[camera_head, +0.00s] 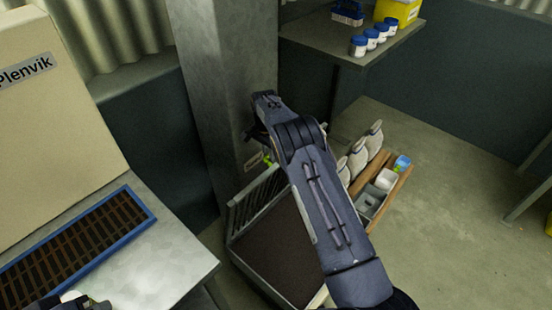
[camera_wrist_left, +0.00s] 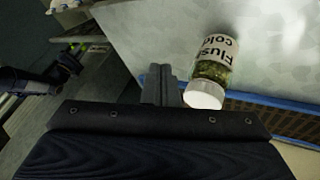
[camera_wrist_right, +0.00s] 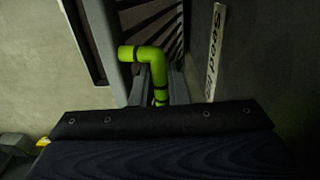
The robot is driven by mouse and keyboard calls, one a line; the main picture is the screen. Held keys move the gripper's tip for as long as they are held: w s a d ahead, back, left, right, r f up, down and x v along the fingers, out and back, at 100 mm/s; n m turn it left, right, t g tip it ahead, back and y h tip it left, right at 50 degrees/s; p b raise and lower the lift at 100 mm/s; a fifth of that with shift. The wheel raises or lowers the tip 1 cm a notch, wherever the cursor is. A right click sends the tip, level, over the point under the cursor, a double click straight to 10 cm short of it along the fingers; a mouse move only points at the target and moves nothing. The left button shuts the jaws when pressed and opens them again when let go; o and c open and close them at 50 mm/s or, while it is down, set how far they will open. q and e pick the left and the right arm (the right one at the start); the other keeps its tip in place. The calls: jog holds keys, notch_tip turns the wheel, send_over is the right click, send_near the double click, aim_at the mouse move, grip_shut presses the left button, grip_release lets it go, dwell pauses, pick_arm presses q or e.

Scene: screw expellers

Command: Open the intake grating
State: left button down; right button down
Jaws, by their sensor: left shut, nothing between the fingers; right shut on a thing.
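A slatted grey grating (camera_head: 258,198) stands raised and tilted at the left side of an open pit with a brown floor (camera_head: 285,255). A lime-green bent handle (camera_wrist_right: 152,58) shows in front of its slats in the right wrist view. My right gripper (camera_wrist_right: 158,92) is shut on this handle. In the head view, my right arm covers most of that hand, and only a bit of green (camera_head: 268,160) shows. My left gripper (camera_wrist_left: 160,84) is shut and empty over the metal table, beside a jar of green bits with a white lid (camera_wrist_left: 212,72).
A "Seed" label (camera_wrist_right: 215,52) is on the post (camera_head: 215,90) behind the pit. A blue-framed brown grid (camera_head: 75,245) lies on the left table (camera_head: 165,260). Open floor (camera_head: 440,180) lies beyond.

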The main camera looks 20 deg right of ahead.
jog(key=shift+w+a+f, duration=0.1)
jog(key=shift+w+a, duration=0.05)
jog(key=shift+a, duration=0.05)
dwell(0.3)
jog(key=c, duration=1.4)
grip_release()
jog(key=shift+w+r, duration=0.1)
jog(key=shift+r, duration=0.1)
notch_tip(320, 180, up, 8)
jog(key=shift+w+f, duration=0.2)
jog(key=shift+s+f, duration=0.1)
